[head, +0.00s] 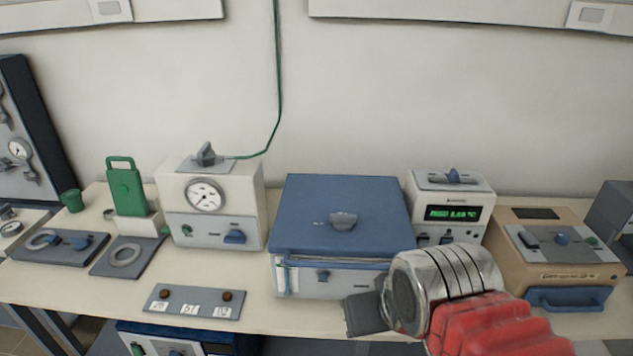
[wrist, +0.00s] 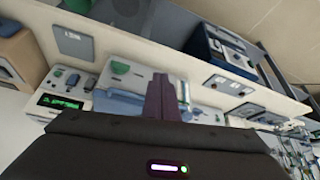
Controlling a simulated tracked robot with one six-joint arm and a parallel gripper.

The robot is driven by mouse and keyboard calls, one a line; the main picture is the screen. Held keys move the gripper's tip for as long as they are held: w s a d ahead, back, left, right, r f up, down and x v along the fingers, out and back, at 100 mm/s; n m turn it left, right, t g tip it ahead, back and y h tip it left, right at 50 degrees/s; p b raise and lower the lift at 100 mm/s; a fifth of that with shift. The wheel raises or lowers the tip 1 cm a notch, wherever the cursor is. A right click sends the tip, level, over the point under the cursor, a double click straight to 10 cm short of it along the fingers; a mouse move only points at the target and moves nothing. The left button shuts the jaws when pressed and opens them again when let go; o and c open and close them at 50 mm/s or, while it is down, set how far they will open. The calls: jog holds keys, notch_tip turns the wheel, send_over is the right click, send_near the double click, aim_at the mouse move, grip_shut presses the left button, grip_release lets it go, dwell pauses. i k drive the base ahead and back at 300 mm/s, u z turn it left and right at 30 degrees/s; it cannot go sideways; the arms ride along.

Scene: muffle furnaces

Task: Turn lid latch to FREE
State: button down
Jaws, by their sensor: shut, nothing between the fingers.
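The blue-lidded furnace (head: 340,205) stands in the middle of the bench, with its lid lying flat. A grey knob (head: 343,221) sits on top of the lid. A small blue knob (head: 323,275) is on the pale front panel below it. I cannot tell which of these is the lid latch, and no FREE marking is legible. My gripper (head: 362,314) is in front of the furnace's right front corner, apart from both knobs. Its fingers are together and empty; they also show in the wrist view (wrist: 166,97), pointing at the tilted bench scene.
A white unit with a green display (head: 450,212) and a tan unit (head: 560,255) stand to the right. A dial box (head: 210,205) stands to the left. A small button plate (head: 195,301) lies at the front edge. Bare bench lies between the plate and dial box.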

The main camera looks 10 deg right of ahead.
aim_at(342, 222)
jog(key=k, duration=1.3)
jog(key=u, duration=0.3)
jog(key=i, duration=1.8)
jog(key=z, duration=0.75)
